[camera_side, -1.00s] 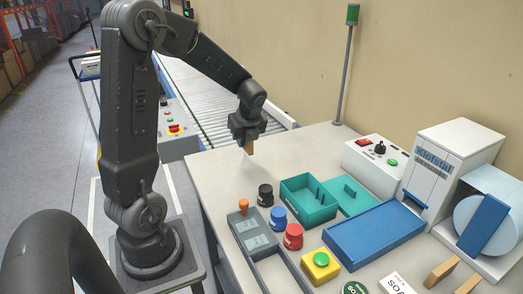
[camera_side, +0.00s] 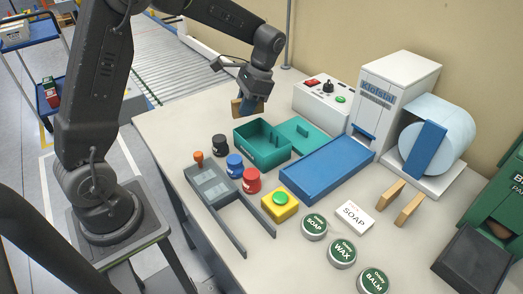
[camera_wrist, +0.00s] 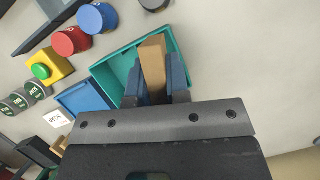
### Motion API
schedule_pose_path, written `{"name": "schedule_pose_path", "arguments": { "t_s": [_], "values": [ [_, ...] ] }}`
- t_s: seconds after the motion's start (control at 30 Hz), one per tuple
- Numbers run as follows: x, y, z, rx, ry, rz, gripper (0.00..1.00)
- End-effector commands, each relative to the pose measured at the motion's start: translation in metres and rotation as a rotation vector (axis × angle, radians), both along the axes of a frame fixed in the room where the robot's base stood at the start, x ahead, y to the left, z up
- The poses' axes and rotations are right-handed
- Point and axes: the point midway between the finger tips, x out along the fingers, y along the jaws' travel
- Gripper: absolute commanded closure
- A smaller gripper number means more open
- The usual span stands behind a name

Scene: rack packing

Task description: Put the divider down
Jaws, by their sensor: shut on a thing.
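The divider, a small flat wooden piece, is held in my gripper (camera_side: 247,108). In the side view the divider (camera_side: 236,109) shows at the left of the blue jaws, behind the open teal box (camera_side: 262,150). In the wrist view the divider (camera_wrist: 153,62) sticks out between the blue fingers (camera_wrist: 157,85), overlapping the teal box (camera_wrist: 108,66). My gripper is shut on it. I cannot tell its exact height above the table. Two similar wooden pieces (camera_side: 390,195) lean or stand on the table at the right.
A teal lid (camera_side: 302,133) and a blue tray (camera_side: 327,168) lie right of the box. Black (camera_side: 219,145), blue (camera_side: 234,166) and red (camera_side: 251,181) jars stand in front of it. A white control box (camera_side: 322,99) stands behind. The back left table area (camera_side: 170,125) is clear.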

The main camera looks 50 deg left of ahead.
Motion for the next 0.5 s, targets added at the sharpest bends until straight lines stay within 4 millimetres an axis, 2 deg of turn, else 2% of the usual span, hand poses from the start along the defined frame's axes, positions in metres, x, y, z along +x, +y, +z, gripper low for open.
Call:
{"name": "schedule_pose_path", "arguments": {
  "t_s": [0.1, 0.2, 0.37, 0.5],
  "values": [
    [0.005, -0.027, 0.001, 0.001, 0.000, 0.142, 1.00],
    [0.007, -0.041, 0.002, 0.001, -0.001, 0.222, 1.00],
    [0.008, -0.050, -0.008, 0.003, 0.002, 0.275, 1.00],
    [0.008, -0.050, -0.034, 0.003, 0.003, 0.281, 1.00]
  ]
}}
